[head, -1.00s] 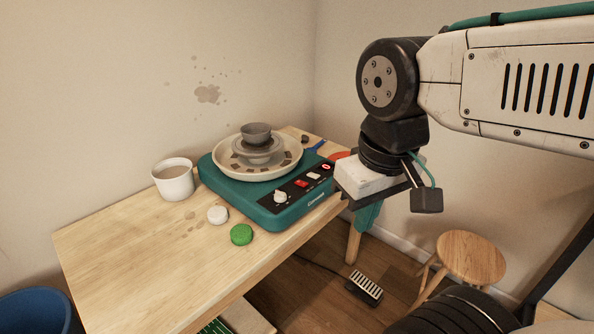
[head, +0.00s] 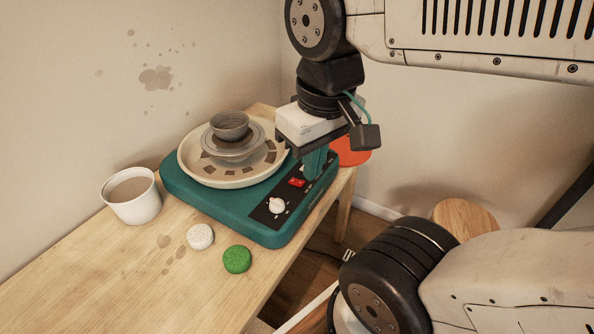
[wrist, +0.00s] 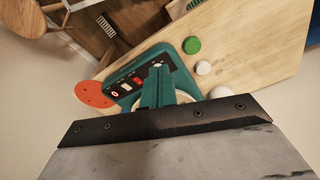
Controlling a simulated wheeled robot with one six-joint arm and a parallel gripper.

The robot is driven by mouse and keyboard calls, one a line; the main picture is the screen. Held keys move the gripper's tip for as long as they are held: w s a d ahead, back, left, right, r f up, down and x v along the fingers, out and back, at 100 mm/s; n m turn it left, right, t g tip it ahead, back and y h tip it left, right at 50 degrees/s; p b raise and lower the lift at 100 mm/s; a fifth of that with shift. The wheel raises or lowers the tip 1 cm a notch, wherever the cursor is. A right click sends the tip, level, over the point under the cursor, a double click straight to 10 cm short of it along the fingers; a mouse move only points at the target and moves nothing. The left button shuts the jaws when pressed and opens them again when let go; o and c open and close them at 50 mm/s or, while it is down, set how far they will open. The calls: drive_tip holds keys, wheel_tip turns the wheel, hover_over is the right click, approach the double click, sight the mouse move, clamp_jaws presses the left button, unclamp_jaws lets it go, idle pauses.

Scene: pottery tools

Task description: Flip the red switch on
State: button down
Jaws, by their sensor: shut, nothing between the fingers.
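The red switch (head: 297,183) is a small rocker on the dark control panel of the teal pottery wheel (head: 232,222). It lies between the white knob (head: 277,205) and my gripper (head: 311,174). My gripper is shut and empty, its teal fingers pointing down over the far end of the panel and hiding the other controls there. I cannot tell whether the fingertips touch the panel. In the wrist view, my gripper (wrist: 158,82) overlaps the wheel's edge, and the red switch (wrist: 137,79) shows just left of the fingers. The rocker's position is too small to read.
A clay bowl (head: 230,124) stands on the wheel head inside the splash pan. A white cup (head: 132,195), a white round piece (head: 200,236) and a green round piece (head: 237,259) lie on the wooden table (head: 120,275). A red disc (head: 351,152) is behind my gripper.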

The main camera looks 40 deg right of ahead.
drive_tip(key=n+g, duration=0.3)
drive_tip(key=n, duration=1.9)
hover_over(302, 183)
drive_tip(key=w, duration=0.2)
wheel_tip(302, 183, down, 11)
drive_tip(key=shift+a+f, duration=0.15)
drive_tip(key=shift+a, duration=0.25)
drive_tip(key=f, duration=0.4)
drive_tip(key=s+f, duration=0.1)
drive_tip(key=f, duration=0.8)
drive_tip(key=shift+s+d+f, duration=0.25)
drive_tip(key=shift+d+f, duration=0.05)
drive_tip(key=shift+f, duration=0.1)
drive_tip(key=shift+f, duration=0.1)
